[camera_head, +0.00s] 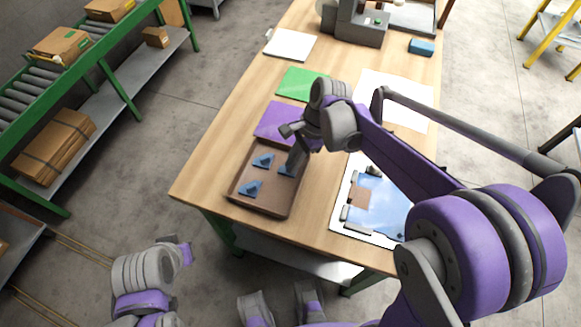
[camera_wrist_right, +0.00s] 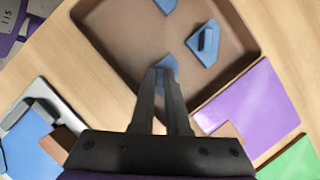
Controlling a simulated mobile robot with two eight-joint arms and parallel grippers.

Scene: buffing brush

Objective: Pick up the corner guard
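Several blue triangular corner guards lie in a brown tray (camera_head: 237,196) on the workbench. One is at the upper left (camera_head: 263,161), one at the lower left (camera_head: 250,188), and one (camera_head: 286,170) is at the fingertips of my right gripper (camera_head: 293,168). In the wrist view the right fingers (camera_wrist_right: 165,75) point down at this blurred guard (camera_wrist_right: 169,64), with a narrow gap between them. I cannot tell whether they grip it. Another guard (camera_wrist_right: 203,44) with a raised rib lies beside it. My left arm is low at the left, off the bench; its fingers are not clear.
A purple sheet (camera_head: 272,122) and a green sheet (camera_head: 301,84) lie behind the tray. A white-framed board with blue (camera_head: 378,200) lies right of it. A grey machine (camera_head: 358,27) and a blue box (camera_head: 421,47) stand at the back. A roller conveyor is at the left.

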